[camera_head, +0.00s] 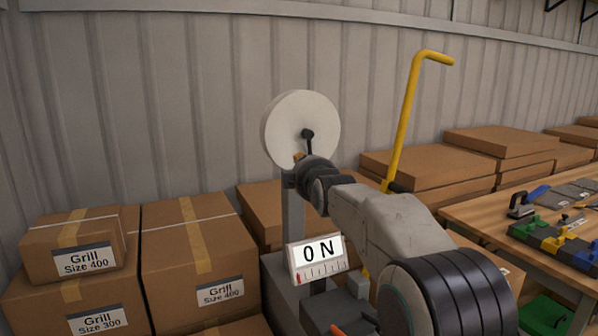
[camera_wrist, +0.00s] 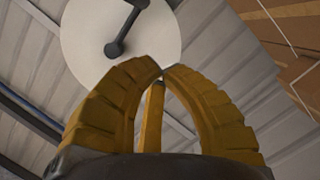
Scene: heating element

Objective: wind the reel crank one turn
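The reel is a pale round disc (camera_head: 285,118) on a grey post, upright before the wall. Its dark crank (camera_head: 308,134) sits across the disc's face. In the wrist view the disc (camera_wrist: 85,30) fills the top, and the crank (camera_wrist: 124,28) slants across it with a round end at the lower left. My gripper (camera_head: 298,156) is just below the crank, mostly hidden by my own wrist. In the wrist view the yellow fingers of my gripper (camera_wrist: 161,67) meet at their tips, with nothing visible between the tips. The crank's lower end appears up and left of them, apart in the picture.
A display (camera_head: 317,259) reading "0 N" stands below the reel. A yellow bent lever (camera_head: 405,115) rises right of it. Cardboard boxes (camera_head: 190,255) stand at left, with more boxes (camera_head: 430,167) behind. A wooden workbench (camera_head: 480,212) with tools is at right.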

